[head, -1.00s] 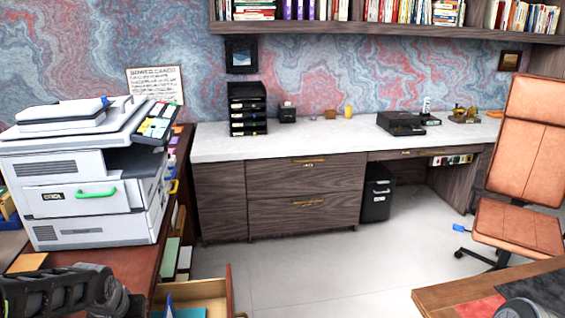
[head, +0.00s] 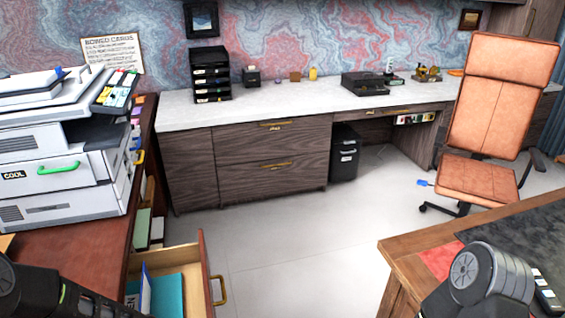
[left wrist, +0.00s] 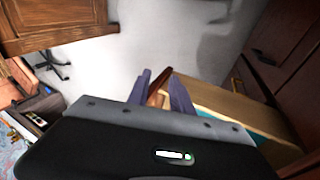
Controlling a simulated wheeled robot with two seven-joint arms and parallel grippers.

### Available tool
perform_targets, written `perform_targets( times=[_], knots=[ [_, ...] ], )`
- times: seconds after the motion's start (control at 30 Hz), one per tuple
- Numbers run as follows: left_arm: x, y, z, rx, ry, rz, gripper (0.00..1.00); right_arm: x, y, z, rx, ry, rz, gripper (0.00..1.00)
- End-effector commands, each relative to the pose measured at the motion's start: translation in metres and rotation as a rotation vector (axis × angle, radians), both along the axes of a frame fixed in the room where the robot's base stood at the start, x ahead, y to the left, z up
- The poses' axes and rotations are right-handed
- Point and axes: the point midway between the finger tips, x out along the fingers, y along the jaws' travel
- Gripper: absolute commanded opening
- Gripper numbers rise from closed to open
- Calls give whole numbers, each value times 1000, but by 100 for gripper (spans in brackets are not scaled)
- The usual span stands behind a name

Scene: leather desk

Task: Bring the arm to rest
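My left gripper (left wrist: 160,92) shows in the left wrist view with its two grey fingers apart. The red-brown front edge of an open drawer (left wrist: 159,84) shows between and beyond the fingers; I cannot tell whether they touch it. A dark link of my left arm (head: 30,292) is at the lower left of the head view, and its gripper is outside that view. My right arm (head: 480,278) shows at the lower right of the head view above a wooden desk (head: 405,268); its gripper is not in view.
The open drawer (head: 205,265) with a teal folder (head: 168,295) juts out from the left desk. A white printer (head: 60,150) stands on that desk. An orange chair (head: 480,178) is at the right. The pale floor (head: 290,240) in the middle is clear.

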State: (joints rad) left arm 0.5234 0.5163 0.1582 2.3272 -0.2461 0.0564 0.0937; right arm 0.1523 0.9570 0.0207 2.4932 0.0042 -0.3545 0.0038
Motion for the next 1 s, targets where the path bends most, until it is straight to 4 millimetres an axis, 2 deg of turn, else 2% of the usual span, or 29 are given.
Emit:
perform_targets(
  times=[0.03,0.1,0.2,0.3,0.47,0.5,0.7,0.9,1.0],
  knots=[
    [-21,-27,-22,-34,41,-14,26,0,0,0,0,0,0,27],
    [-47,-53,-44,-59,82,-16,26,0,0,0,0,0,0,27],
    [-83,-79,-70,-73,138,-19,26,0,0,0,0,0,0,27],
    [-120,-97,-89,-70,191,-26,26,0,0,0,0,0,0,27],
    [-177,-113,-111,-41,268,-43,26,0,0,0,0,0,0,27],
    [-169,-114,-128,-38,247,-51,26,1,0,-19,1,-2,0,27],
    [-150,-127,-160,-36,192,-111,26,2,1,-61,4,-7,1,27],
    [-138,-139,-178,-35,153,-157,26,4,1,-86,6,-14,2,27],
    [-136,-141,-177,-35,146,-165,26,4,1,-87,7,-15,1,27]
  ],
)
